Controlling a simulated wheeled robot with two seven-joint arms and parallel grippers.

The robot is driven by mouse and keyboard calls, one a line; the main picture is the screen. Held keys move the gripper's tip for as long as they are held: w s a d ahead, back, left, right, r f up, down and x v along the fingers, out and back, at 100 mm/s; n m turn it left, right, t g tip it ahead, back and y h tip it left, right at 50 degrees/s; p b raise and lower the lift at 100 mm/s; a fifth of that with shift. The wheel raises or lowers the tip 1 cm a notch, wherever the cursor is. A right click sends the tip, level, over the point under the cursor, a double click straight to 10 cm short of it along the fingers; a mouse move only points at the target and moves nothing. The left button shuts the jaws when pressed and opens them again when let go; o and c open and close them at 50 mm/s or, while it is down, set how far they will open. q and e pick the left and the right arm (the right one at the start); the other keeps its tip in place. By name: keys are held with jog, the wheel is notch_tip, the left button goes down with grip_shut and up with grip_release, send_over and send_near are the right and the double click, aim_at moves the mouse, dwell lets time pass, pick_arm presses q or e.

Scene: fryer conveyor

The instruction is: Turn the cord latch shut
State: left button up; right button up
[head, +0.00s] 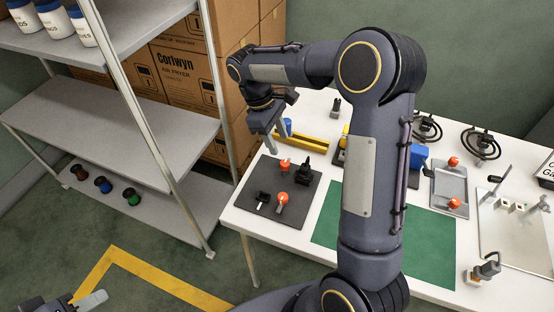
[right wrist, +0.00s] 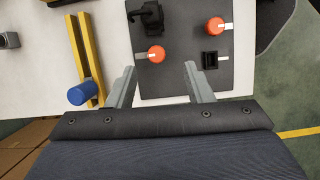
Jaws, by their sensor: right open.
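A dark board (head: 262,215) lies on the white table's left end and holds two orange knobs with pale pointers. One knob (head: 284,165) is near the board's far edge, the other (head: 282,198) nearer the front. In the right wrist view the knobs show at the middle (right wrist: 156,54) and upper right (right wrist: 215,25). I cannot tell which is the cord latch. A black upright fitting (right wrist: 153,15) and a small black block (right wrist: 210,58) are also on the board. My right gripper (right wrist: 161,72) is open and empty above the board. My left gripper (head: 90,300) shows only partly at the lower left.
A yellow rail (right wrist: 85,60) with a blue cylinder (right wrist: 82,94) lies beside the board. A green mat (head: 400,240) and a grey tray (head: 450,185) with orange knobs are to the right. A shelf rack (head: 165,170) and stacked boxes (head: 185,85) stand left of the table.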

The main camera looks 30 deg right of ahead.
aim_at(284, 162)
jog(key=shift+n+h, duration=0.3)
jog(key=x, duration=0.3)
jog(key=w+x, duration=0.1)
jog(key=x, duration=0.4)
jog(key=shift+a+f, duration=0.25)
jog(key=shift+f, duration=0.4)
jog(key=shift+c, duration=0.2)
jog(key=c, duration=1)
